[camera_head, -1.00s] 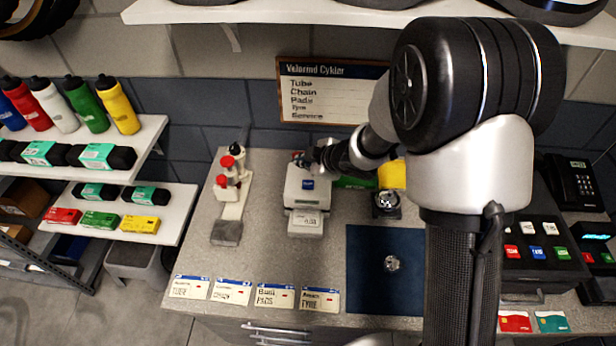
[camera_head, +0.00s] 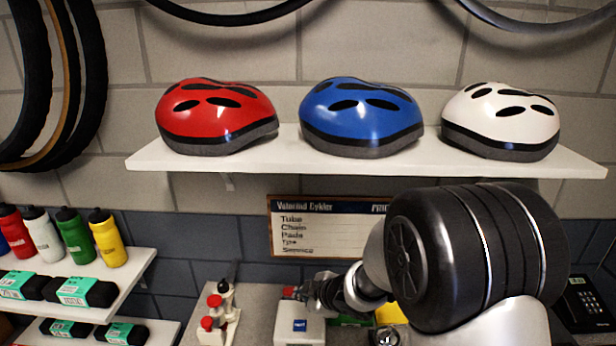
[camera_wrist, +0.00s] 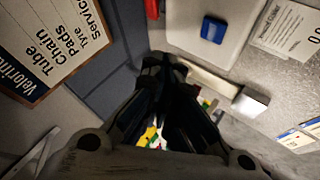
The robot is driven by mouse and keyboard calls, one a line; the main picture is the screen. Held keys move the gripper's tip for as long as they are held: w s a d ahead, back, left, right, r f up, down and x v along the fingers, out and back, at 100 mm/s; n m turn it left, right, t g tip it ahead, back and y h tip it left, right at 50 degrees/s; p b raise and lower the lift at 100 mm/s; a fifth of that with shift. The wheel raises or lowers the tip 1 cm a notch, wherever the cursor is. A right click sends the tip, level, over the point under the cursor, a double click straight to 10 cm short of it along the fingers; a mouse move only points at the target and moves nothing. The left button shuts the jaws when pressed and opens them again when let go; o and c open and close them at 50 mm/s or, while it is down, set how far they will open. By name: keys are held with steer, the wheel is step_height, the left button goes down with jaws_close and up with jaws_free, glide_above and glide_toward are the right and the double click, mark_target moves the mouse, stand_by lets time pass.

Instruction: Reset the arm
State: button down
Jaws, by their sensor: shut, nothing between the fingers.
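My arm reaches in from the right in the head view, ending in my gripper (camera_head: 318,290) over the back of the bench, close by a white device with a blue square (camera_head: 298,325). In the wrist view my gripper (camera_wrist: 165,68) has its dark fingers drawn together with nothing held. The white device (camera_wrist: 185,22) lies beyond the fingertips there. I cannot tell the exact gap between my gripper and the device.
A shelf (camera_head: 285,160) holds a red helmet (camera_head: 215,115), a blue helmet (camera_head: 360,115) and a white helmet (camera_head: 502,118). A sign (camera_head: 325,235) hangs below. Bottles (camera_head: 105,240) stand at left. A white stand with red knobs (camera_head: 215,322) is left of my gripper.

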steer(key=s+d+r+m+h+b, duration=0.25)
steer(key=s+d+r+m, duration=0.25)
steer(key=d, duration=0.3)
steer(key=s+d+r+m+h+b, duration=0.2)
steer(key=s+d+r+m+h, duration=0.2)
steer(key=s+d+r, duration=0.3)
steer(key=s+f+m+g+y+b, duration=0.1)
steer(key=s+f+m+g+b, duration=0.2)
steer(key=s, duration=1.8)
steer(key=m, duration=0.4)
steer(key=shift+s+d+f, duration=0.15)
steer(key=shift+s+f, duration=0.15)
steer(key=shift+f, duration=0.05)
steer(key=shift+y, duration=0.25)
stand_by(0.7)
